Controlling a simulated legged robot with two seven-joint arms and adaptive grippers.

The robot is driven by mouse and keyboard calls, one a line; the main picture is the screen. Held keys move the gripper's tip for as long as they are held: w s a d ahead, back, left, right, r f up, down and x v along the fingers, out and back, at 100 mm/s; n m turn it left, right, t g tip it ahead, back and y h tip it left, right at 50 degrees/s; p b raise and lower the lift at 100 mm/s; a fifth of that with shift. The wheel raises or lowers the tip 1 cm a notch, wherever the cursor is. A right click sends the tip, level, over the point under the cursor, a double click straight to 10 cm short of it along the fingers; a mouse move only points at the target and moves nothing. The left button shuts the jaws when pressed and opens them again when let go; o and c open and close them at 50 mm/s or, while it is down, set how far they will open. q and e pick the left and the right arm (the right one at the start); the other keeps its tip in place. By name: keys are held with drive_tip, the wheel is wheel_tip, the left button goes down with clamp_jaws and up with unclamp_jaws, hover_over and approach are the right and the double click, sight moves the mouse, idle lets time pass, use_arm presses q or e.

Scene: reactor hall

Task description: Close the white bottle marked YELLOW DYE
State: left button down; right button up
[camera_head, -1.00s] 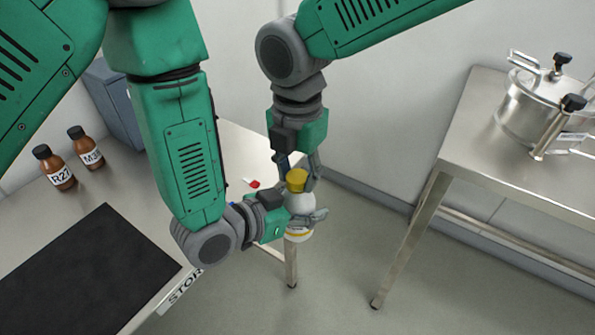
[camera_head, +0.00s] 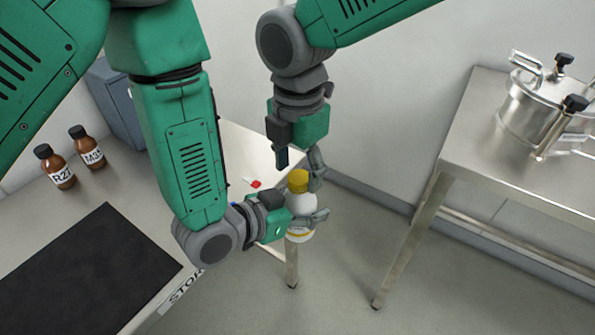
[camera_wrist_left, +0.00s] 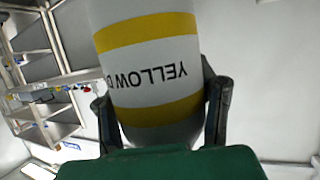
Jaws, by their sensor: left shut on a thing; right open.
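The white bottle (camera_head: 302,215) has a yellow cap (camera_head: 298,181) on its top and stands upright in the air. In the left wrist view its label (camera_wrist_left: 148,75) reads YELLOW D, upside down, between yellow bands. My left gripper (camera_head: 308,220) is shut around the bottle's body, with a finger on each side in the wrist view. My right gripper (camera_head: 300,165) is open above and around the cap, with one finger on each side of it. I cannot tell whether the fingers touch the cap, or how tightly the cap sits.
Two brown bottles (camera_head: 60,172) (camera_head: 88,150) and a black mat (camera_head: 85,270) are on the left bench. A small red item (camera_head: 256,184) lies near its far edge. A steel table (camera_head: 480,150) with a metal pot (camera_head: 538,115) stands at right. Open floor lies between.

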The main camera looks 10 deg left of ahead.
wheel_tip(320, 180, up, 3)
drive_tip(key=shift+s+r, duration=0.1)
drive_tip(key=shift+r, duration=0.1)
drive_tip(key=shift+c, duration=0.3)
drive_tip(key=shift+r+n, duration=0.65)
drive_tip(key=shift+n, duration=0.45)
wheel_tip(320, 180, up, 2)
drive_tip(key=n, duration=0.4)
drive_tip(key=shift+r, duration=0.1)
